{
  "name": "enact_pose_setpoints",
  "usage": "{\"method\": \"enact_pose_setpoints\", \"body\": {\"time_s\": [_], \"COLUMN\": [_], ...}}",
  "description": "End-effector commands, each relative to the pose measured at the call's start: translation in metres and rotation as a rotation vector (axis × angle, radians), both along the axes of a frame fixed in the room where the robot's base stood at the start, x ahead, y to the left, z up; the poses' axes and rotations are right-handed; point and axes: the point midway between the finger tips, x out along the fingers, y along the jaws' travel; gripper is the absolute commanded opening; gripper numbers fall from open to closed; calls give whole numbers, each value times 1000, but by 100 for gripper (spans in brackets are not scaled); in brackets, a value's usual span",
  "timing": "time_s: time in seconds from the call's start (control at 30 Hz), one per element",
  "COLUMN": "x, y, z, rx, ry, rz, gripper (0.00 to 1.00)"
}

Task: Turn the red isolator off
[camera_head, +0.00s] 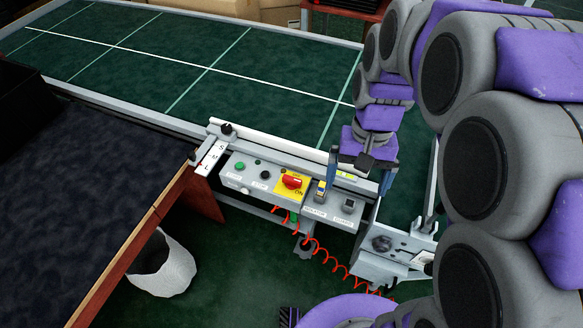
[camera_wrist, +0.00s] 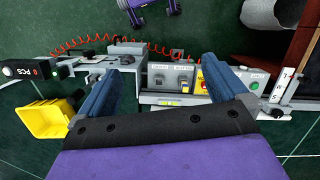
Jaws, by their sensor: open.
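The red isolator (camera_head: 292,182) is a red rotary knob on a yellow plate (camera_head: 280,189) marked "ON", set in a grey control panel (camera_head: 236,167). My gripper (camera_head: 360,178) is open and empty, with its two blue fingers spread to the right of the knob, over the panel's right end. In the wrist view my gripper (camera_wrist: 158,72) spans the panel's small switches. The yellow plate (camera_wrist: 199,83) shows there beside the finger on the right, which hides most of the red knob.
Green and black buttons (camera_head: 240,167) sit left of the isolator, and small switches (camera_head: 348,206) sit to its right. A coiled red cable (camera_head: 319,249) hangs below. A white bin (camera_head: 165,268) stands at lower left, and a yellow bin (camera_wrist: 48,116) shows in the wrist view.

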Motion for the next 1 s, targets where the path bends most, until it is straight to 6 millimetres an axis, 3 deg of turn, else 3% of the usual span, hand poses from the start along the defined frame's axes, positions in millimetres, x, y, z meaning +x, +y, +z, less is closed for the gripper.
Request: {"method": "enact_pose_setpoints", "body": {"time_s": [0.1,0.47,0.7,1.0], "x": [42,151,210,265], "y": [8,39,61,90], "z": [1,-24,-60,-118], "rx": [4,14,18,23], "ry": [15,59,95,136], "rz": [-24,-96,-139,-185], "gripper": [100,100,100,100]}}
